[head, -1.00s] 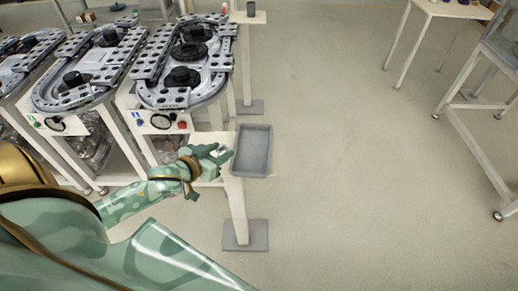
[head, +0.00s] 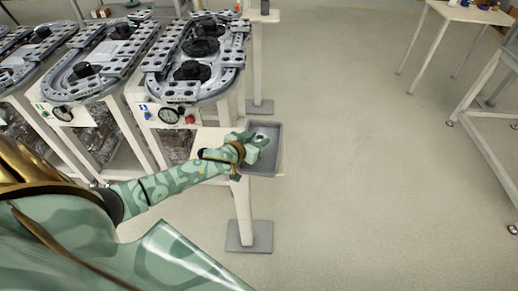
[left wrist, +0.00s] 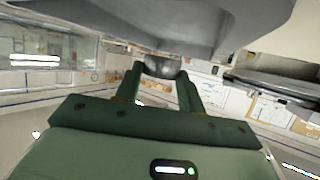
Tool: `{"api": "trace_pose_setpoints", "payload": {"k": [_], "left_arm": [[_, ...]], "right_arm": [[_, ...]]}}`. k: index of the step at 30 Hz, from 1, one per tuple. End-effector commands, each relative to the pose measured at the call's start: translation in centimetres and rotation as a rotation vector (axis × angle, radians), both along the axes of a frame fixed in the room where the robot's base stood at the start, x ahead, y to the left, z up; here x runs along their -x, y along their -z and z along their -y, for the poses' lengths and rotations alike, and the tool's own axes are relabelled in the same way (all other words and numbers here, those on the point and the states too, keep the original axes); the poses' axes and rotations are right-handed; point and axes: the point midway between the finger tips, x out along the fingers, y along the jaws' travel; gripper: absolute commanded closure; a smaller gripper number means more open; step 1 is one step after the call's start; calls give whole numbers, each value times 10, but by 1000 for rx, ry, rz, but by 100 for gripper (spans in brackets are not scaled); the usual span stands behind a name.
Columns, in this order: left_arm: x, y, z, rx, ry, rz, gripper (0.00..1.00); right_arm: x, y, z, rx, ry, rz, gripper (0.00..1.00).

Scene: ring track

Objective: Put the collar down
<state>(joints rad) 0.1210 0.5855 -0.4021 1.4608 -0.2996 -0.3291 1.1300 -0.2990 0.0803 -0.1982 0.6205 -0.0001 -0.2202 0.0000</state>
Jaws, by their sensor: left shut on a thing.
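My left gripper (head: 260,140) is over the grey tray (head: 264,168) in the head view, in the tray's upper half. It is shut on the collar (head: 262,135), which shows as a small, pale grey spot at the fingertips. In the left wrist view the collar (left wrist: 162,66) is a dark grey, rounded piece between the two green fingers (left wrist: 160,82). Whether the collar touches the tray floor cannot be told. The tray looks otherwise empty. My right gripper is not in view.
The tray rests on a narrow white stand (head: 242,205) with a grey foot plate. Ring track tables (head: 205,60) with gauges and knobs stand just behind and left. Open floor (head: 350,180) lies to the right. A white table (head: 465,12) is at the far right.

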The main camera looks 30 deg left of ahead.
Motion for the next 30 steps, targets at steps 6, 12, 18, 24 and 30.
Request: {"api": "trace_pose_setpoints", "payload": {"k": [6, 12, 18, 24, 30], "left_arm": [[-4, 36, 4, 0, 1, -2, 92], [-4, 36, 4, 0, 0, 0, 92], [-4, 40, 4, 1, 0, -1, 92], [-3, 39, 4, 0, 0, -1, 52], [6, 32, 4, 2, 1, -2, 52]], "right_arm": [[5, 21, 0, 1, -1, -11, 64], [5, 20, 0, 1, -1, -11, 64], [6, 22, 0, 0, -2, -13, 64], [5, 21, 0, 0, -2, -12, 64], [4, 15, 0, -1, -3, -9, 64]]}}
